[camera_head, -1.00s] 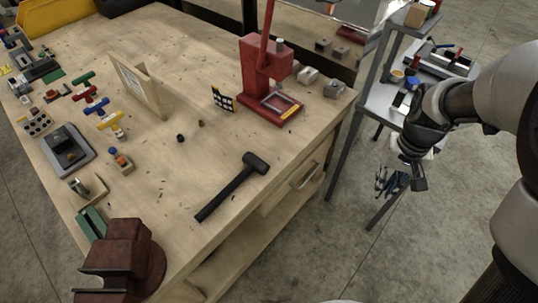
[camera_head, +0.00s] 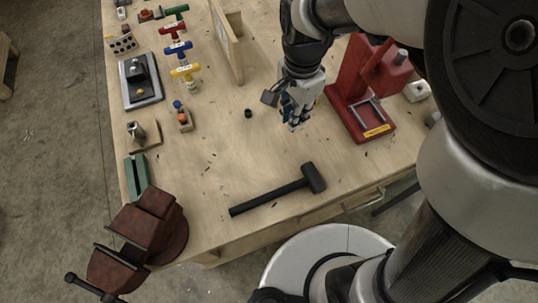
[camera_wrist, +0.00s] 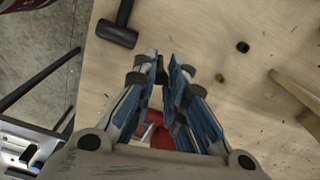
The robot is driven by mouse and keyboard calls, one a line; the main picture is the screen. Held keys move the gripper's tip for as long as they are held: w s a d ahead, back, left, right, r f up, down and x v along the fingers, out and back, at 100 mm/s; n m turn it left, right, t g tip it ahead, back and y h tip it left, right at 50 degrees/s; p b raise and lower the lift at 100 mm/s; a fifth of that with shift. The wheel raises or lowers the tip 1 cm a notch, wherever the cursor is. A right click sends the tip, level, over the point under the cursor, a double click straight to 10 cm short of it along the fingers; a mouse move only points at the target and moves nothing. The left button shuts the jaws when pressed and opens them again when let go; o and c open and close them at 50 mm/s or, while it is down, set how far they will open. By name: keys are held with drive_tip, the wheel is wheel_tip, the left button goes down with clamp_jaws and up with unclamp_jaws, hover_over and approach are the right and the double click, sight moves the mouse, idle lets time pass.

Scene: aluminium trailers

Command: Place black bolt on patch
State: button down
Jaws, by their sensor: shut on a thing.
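My gripper (camera_head: 293,122) hangs over the workbench, left of the red press. In the wrist view its blue-lined fingers (camera_wrist: 163,62) are shut on a small dark piece (camera_wrist: 159,74), which I take for the black bolt; the fingers hide most of it. I cannot make out the patch in either current view. A small black ring-like part (camera_head: 248,113) lies on the bench left of my gripper.
The workbench (camera_head: 225,150) has free room around the hammer (camera_head: 285,190). The red press (camera_head: 362,95) stands close on the right, and a wooden frame (camera_head: 228,40) stands upright on the left. A rust-red vise (camera_head: 140,240) sits at the front left corner.

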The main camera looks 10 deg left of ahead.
drive_tip(key=s+a+r+m, duration=0.2)
drive_tip(key=s+a+m, duration=0.3)
drive_tip(key=a, duration=0.1)
drive_tip(key=f+b, duration=0.2)
drive_tip(key=f, duration=0.7)
drive_tip(key=f+b, duration=0.3)
drive_tip(key=f, duration=0.7)
drive_tip(key=shift+d+f, duration=0.2)
drive_tip(key=shift+f, duration=0.1)
drive_tip(key=shift+f+b, duration=0.2)
drive_tip(key=shift+b, duration=0.1)
drive_tip(key=c, duration=1.6)
unclamp_jaws()
drive_tip(key=shift+c, duration=0.2)
drive_tip(key=shift+r, duration=0.15)
